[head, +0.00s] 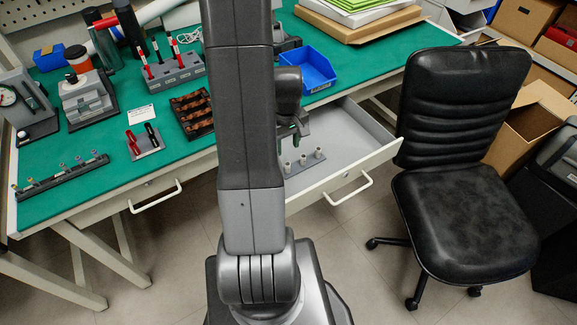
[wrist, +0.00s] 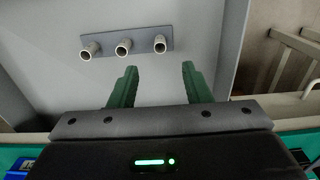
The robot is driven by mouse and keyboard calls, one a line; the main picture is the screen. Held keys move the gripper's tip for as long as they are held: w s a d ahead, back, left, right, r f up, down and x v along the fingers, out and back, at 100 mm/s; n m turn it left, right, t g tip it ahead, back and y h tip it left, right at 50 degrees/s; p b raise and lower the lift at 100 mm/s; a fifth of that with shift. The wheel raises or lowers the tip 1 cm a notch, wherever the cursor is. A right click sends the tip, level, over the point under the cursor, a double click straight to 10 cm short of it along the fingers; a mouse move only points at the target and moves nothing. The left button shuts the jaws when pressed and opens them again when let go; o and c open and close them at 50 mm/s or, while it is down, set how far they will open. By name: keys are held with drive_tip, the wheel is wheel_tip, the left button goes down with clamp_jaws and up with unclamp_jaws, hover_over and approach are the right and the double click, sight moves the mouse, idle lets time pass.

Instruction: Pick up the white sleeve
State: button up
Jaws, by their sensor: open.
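Three short, hollow, whitish sleeves stand in a row on a grey plate (wrist: 141,43) inside the open drawer. In the wrist view they are the left sleeve (wrist: 90,50), the middle sleeve (wrist: 123,47) and the right sleeve (wrist: 160,44). I cannot tell them apart by colour. In the head view the row shows too, with its right sleeve (head: 319,153) clear of my arm. My gripper (wrist: 159,66) is open and empty, its green fingers pointing toward the row and apart from it. The right sleeve appears just beyond the gap between the fingertips. In the head view my arm hides part of the gripper.
The drawer (head: 350,138) is pulled out from the green-topped bench (head: 95,165), its walls around the sleeves. A blue bin (head: 306,70) stands on the bench above it. A black chair (head: 465,170) stands right of the drawer. The drawer floor around the plate is mostly bare.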

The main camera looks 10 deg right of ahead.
sight(288, 169)
wheel_tip(288, 169, down, 10)
drive_tip(key=shift+s+r+b, duration=0.15)
drive_tip(key=shift+b, duration=0.25)
drive_tip(key=c, duration=0.7)
